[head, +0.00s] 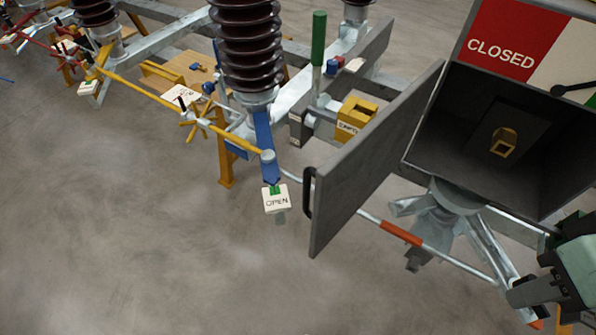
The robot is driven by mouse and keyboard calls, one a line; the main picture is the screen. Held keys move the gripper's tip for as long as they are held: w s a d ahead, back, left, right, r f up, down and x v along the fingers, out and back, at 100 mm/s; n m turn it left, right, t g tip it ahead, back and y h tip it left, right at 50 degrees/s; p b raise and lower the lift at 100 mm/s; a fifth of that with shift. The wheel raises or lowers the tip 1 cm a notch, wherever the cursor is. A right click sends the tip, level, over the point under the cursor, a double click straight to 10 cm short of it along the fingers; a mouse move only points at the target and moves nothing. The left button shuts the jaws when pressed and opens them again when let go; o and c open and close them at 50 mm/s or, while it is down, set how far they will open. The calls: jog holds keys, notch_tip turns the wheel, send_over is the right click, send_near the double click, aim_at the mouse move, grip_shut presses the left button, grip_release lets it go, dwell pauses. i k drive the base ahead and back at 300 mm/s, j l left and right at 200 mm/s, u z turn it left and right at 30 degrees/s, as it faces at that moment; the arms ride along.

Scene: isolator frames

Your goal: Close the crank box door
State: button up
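The crank box (505,185) is at the right, its dark open front showing a small yellow square socket (503,141) inside. The grey crank box door (372,165) stands wide open, swung out to the left from the box's left edge. A black handle (308,192) is on the door's far left edge. My gripper (522,302) is at the lower right corner, below the box opening and well right of the door handle, apart from both. It is partly cut off by the frame edge, and I cannot tell whether its fingers are open.
A red and cream sign (502,55) reading CLOSED sits above the box opening. Behind the door are steel beams, a ribbed brown insulator (247,45) and a yellow block (356,115). An OPEN tag (276,199) hangs left of the door. Bare floor (130,230) lies at the lower left.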

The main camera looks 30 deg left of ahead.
aim_at(346, 180)
jog(key=k+j, duration=0.1)
jog(key=j, duration=0.25)
jog(key=k+j, duration=0.1)
jog(key=j, duration=0.3)
jog(key=k+j, duration=0.1)
jog(key=j, duration=0.25)
jog(key=k+j, duration=0.1)
jog(key=j, duration=0.25)
jog(key=k+j+u, duration=0.1)
jog(key=u, duration=0.25)
jog(key=k+j+u, duration=0.1)
jog(key=u, duration=0.3)
jog(key=k+j+u, duration=0.15)
jog(key=u, duration=0.2)
